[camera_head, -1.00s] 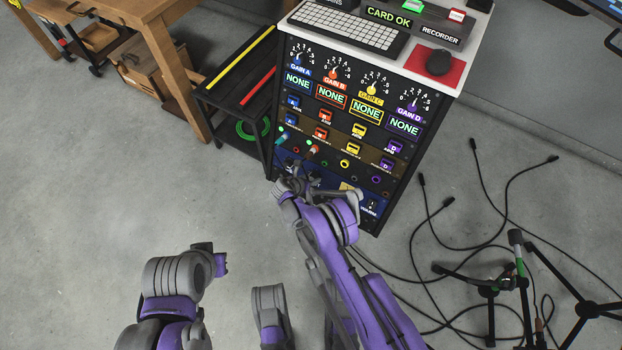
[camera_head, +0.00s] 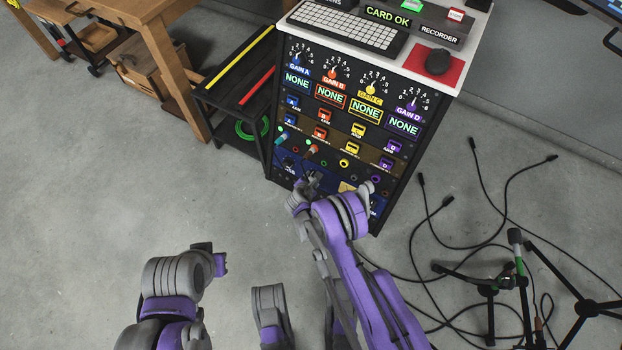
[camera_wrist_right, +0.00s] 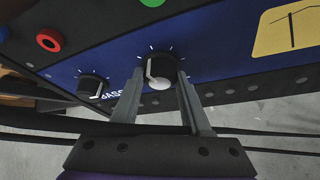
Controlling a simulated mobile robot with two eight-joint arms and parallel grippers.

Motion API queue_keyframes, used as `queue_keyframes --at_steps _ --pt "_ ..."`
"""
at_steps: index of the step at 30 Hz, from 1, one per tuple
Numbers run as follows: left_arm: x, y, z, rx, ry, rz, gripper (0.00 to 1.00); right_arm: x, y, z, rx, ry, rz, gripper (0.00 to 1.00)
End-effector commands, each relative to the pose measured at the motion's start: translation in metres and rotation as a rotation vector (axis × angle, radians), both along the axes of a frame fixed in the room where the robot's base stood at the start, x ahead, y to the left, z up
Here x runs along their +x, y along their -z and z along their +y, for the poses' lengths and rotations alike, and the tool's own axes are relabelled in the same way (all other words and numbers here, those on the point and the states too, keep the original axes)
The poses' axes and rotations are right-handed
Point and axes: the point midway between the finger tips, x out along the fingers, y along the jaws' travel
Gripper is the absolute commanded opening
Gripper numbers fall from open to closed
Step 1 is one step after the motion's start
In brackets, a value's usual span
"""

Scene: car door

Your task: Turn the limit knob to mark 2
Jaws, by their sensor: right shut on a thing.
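The rack's lowest blue panel (camera_wrist_right: 215,42) carries a black knob (camera_wrist_right: 160,68) with a white pointer line and white marks around it. In the right wrist view, my right gripper (camera_wrist_right: 160,76) has one finger on each side of this knob and is shut on it. The knob's name and mark numbers cannot be read; the pointer runs roughly up and down in that view, left of the knob's middle. A second black knob (camera_wrist_right: 93,87) sits to its left. In the head view, my right gripper (camera_head: 311,181) is at the blue panel and hides the knob.
Above the blue panel are rows of coloured jacks, switches and gain dials (camera_head: 371,84). A black shelf stand (camera_head: 240,90) stands close on the rack's left. Black cables (camera_head: 440,205) and tripod stands (camera_head: 520,285) lie to the right. Floor at left is clear.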

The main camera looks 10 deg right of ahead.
Motion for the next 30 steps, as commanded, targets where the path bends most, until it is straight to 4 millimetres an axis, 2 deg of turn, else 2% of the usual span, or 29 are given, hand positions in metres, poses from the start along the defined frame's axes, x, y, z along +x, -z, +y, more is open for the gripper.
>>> queue_keyframes --at_steps 12,30 --pt "0.0001 0.0005 0.0000 0.000 0.000 0.000 0.00 -0.0015 0.0013 -0.0009 0.193 0.083 -0.140 0.00" --pt "0.0001 0.0005 0.0000 0.000 0.000 0.000 0.00 -0.0014 0.0013 -0.0009 0.241 0.104 -0.176 0.00"
